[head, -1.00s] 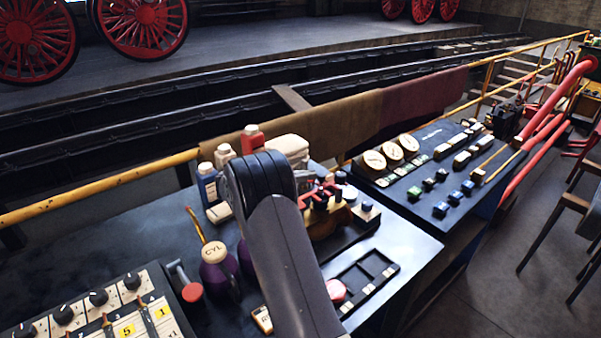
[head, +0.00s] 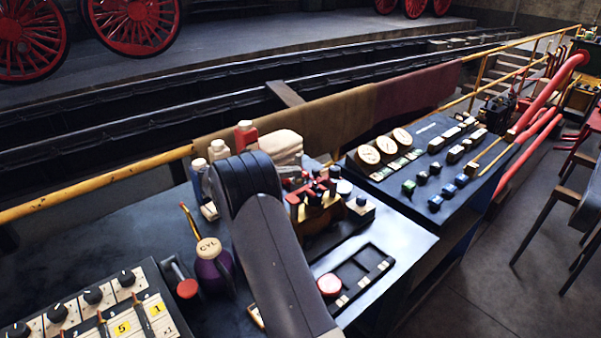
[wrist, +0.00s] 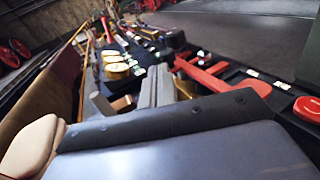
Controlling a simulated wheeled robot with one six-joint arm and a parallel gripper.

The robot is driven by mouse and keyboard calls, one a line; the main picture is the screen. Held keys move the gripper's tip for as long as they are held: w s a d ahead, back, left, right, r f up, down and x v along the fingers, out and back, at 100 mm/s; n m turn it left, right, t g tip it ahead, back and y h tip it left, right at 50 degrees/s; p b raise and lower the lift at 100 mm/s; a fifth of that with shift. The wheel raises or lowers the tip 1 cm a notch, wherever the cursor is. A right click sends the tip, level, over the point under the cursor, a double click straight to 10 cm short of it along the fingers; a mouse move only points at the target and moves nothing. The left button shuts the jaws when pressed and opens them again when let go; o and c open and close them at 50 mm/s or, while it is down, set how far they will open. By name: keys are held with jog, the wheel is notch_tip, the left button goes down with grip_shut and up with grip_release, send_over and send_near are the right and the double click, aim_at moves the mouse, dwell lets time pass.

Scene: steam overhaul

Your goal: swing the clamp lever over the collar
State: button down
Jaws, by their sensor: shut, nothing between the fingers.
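A red clamp (head: 312,208) with dark knobs stands on a dark base near the far right of the workbench, with brass showing beside it. Which part is the lever and which the collar is too small to tell in the head view. In the wrist view a red forked bar (wrist: 222,76) lies just right of my gripper (wrist: 158,84). My gripper is shut and empty, its grey fingers together. I see no clear contact between the fingers and the red bar. My arm hides part of the bench, and my fingers are not clear in the head view.
A purple CYL can (head: 212,262) stands left of my arm. Bottles (head: 246,136) and a folded cloth (head: 281,146) are behind it. A slotted tray (head: 362,274) and a red round knob (head: 330,285) are in front. A gauge panel (head: 425,165) stands right.

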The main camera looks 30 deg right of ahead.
jog(key=v, duration=0.8)
jog(key=shift+b, duration=0.4)
jog(key=shift+d, duration=0.1)
jog(key=s+d+n+t+h+b, duration=0.1)
jog(key=d+n+t, duration=0.25)
jog(key=d, duration=0.35)
jog(key=shift+w+a+f+n+t+b, duration=0.1)
jog(key=shift+a+n+t+b, duration=0.5)
jog(key=shift+a+t+b, duration=0.75)
jog(key=shift+a+f+n+t+b, duration=0.1)
jog(key=shift+a+n+t+b, duration=0.45)
jog(key=shift+a+t+b, duration=0.7)
jog(key=shift+d+t+y, duration=0.1)
jog(key=shift+t+y, duration=0.2)
jog(key=shift+t, duration=0.05)
jog(key=shift+d+r+p, duration=0.1)
jog(key=shift+p, duration=0.25)
